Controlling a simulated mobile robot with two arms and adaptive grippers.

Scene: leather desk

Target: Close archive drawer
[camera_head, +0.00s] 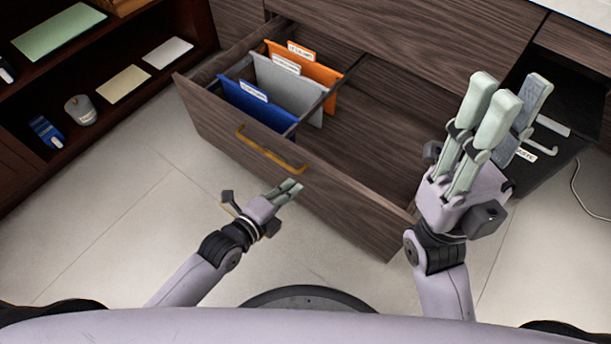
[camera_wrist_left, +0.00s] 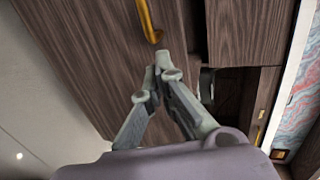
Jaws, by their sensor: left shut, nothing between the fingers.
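The archive drawer (camera_head: 345,187), dark wood with a brass handle (camera_head: 270,150), stands pulled well out of the cabinet. Blue (camera_head: 258,103), grey (camera_head: 290,86) and orange (camera_head: 318,73) hanging files are inside at its left. My left gripper (camera_head: 292,188) is shut and empty, in front of the drawer face, below the handle's right end. In the left wrist view its fingertips (camera_wrist_left: 160,75) meet close to the handle (camera_wrist_left: 149,20); contact with the drawer cannot be told. My right gripper (camera_head: 505,95) is open and empty, fingers pointing up, at the drawer's right.
A dark open shelf (camera_head: 100,45) with cards, a blue box (camera_head: 46,131) and a grey jar-like object (camera_head: 80,110) stands at the left. The tiled floor (camera_head: 120,200) before the drawer is clear.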

